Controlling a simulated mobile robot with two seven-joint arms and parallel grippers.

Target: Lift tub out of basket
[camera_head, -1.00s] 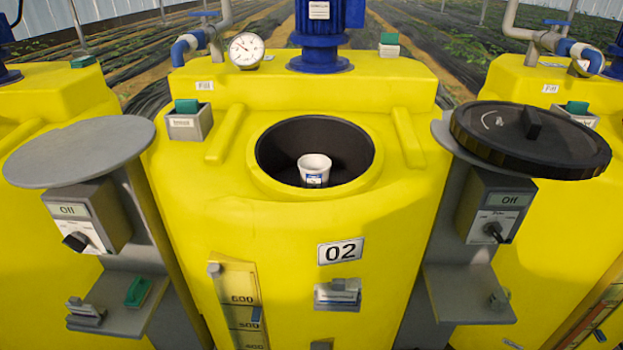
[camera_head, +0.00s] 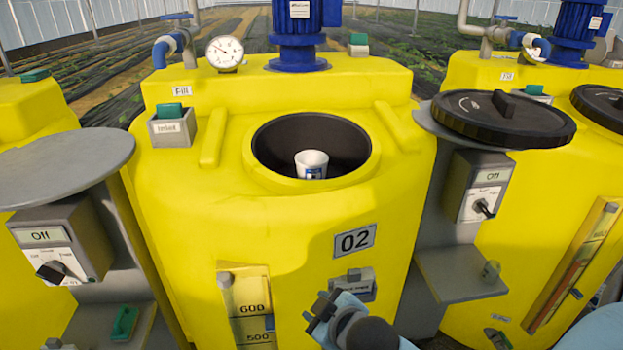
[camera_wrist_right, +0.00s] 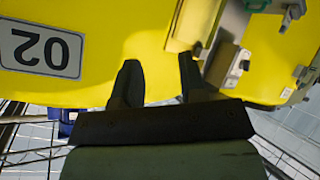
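The tub (camera_head: 311,165) is a small white cup with a blue mark. It stands upright inside the round dark opening, or basket (camera_head: 275,143), in the top of yellow tank 02. Its lower part is partly hidden by the opening's front rim. My right gripper (camera_head: 320,308) is low in front of the tank, below the 02 plate and well apart from the tub. In the right wrist view its two fingers (camera_wrist_right: 159,66) stand apart with nothing between them, facing the yellow tank wall. My left gripper is not in view.
A black lid (camera_head: 503,117) lies on a round stand right of the tank, and an empty grey disc stand (camera_head: 65,165) is at left. A blue motor (camera_head: 298,35) and a gauge (camera_head: 225,53) rise behind the opening. The 02 plate (camera_head: 355,240) is on the front.

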